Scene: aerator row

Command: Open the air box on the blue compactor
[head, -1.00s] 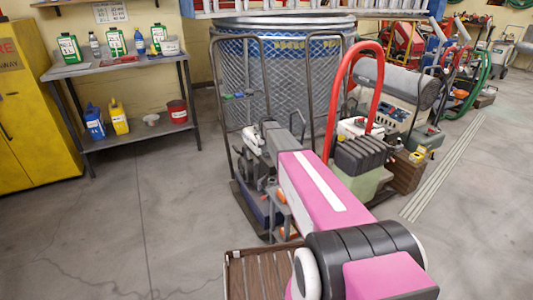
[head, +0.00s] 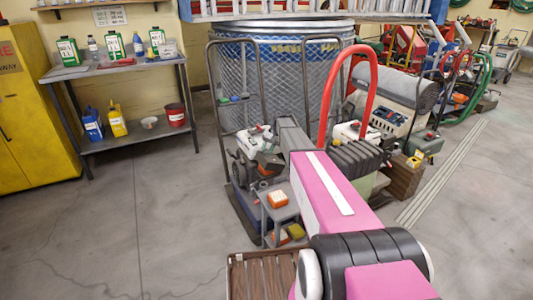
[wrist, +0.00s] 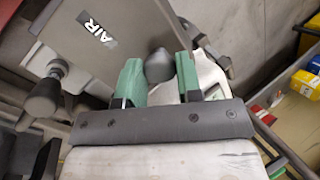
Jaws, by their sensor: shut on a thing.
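The compactor (head: 243,212), with its blue base and dark tube handle, stands left of my arm in the head view. In the wrist view a flat grey panel with a white AIR label (wrist: 97,30) fills the upper left; this is the air box. My gripper (wrist: 158,82), with green fingers, is shut on a dark rounded knob (wrist: 157,65) by the panel's lower right edge. How far the box stands open I cannot tell.
A small grey cart with an orange box (head: 278,199) stands beside my forearm. Behind is a wire-mesh cage (head: 300,80). A shelf table (head: 120,66) and yellow cabinet (head: 30,120) are left, with open floor before them.

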